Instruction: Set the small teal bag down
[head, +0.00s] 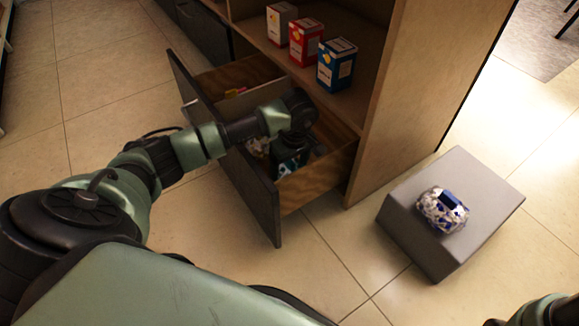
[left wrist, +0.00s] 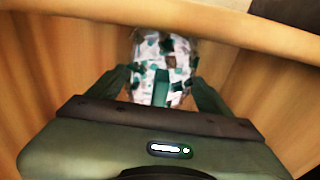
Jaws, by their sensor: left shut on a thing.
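The small teal bag (left wrist: 160,62), white with teal and dark patches and a teal strip, shows in the left wrist view between the two fingers of my left gripper (left wrist: 163,88). The gripper is shut on it. In the head view my left gripper (head: 289,163) reaches down inside the open drawer (head: 318,178). The drawer's wooden walls surround the bag in the wrist view. Whether the bag touches the drawer floor cannot be told. In the head view the bag is mostly hidden by my arm and gripper.
Small items (head: 235,92) lie in the drawer's far part. Three cartons, white (head: 280,24), red (head: 305,42) and blue (head: 337,65), stand on the shelf above. A white-and-blue bag (head: 440,212) sits on a grey block (head: 490,190) right of the cabinet. Floor is clear in front.

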